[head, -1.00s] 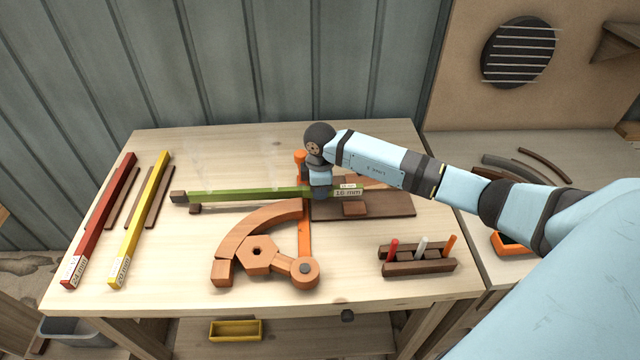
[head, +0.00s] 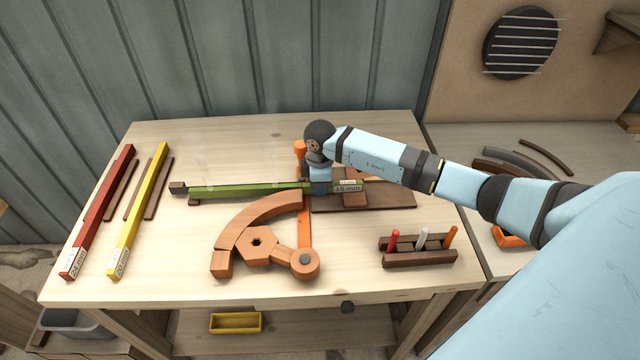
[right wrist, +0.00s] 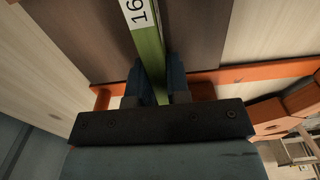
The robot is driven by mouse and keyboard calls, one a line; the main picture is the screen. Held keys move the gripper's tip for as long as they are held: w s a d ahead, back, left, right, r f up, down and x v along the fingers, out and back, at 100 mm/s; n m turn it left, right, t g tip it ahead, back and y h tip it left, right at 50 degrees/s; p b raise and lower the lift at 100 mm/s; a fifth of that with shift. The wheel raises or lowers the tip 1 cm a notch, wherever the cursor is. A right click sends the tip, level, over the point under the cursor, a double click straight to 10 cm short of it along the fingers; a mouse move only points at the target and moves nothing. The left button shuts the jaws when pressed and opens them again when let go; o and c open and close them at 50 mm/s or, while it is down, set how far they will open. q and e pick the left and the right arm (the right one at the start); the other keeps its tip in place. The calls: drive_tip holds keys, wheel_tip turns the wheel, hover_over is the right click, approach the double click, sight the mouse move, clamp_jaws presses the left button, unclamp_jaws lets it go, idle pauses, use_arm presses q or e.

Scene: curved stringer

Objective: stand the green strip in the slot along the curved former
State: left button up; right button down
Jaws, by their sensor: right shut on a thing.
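The long green strip (head: 250,189), labelled 16 mm at its right end, lies crosswise behind the curved former (head: 256,222), apart from it. My right gripper (head: 320,189) is shut on the strip near its labelled end. In the right wrist view the strip (right wrist: 149,55) runs between the two fingers (right wrist: 154,88). The wooden former is an arc with a hexagonal block (head: 257,243) and a round-ended arm (head: 304,263) in front. An orange bar (head: 304,222) runs from the round end back under the strip. The slot is not clear from here. My left gripper is not in view.
A red strip (head: 100,212) and a yellow strip (head: 139,212) lie at the left. A dark board (head: 385,198) lies under the right end of the green strip. A wooden rack (head: 420,259) with coloured pegs stands front right.

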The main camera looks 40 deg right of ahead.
drive_tip(key=c, duration=1)
unclamp_jaws()
wheel_tip(320, 180, up, 14)
drive_tip(key=shift+f+b, duration=0.1)
drive_tip(key=shift+b, duration=0.3)
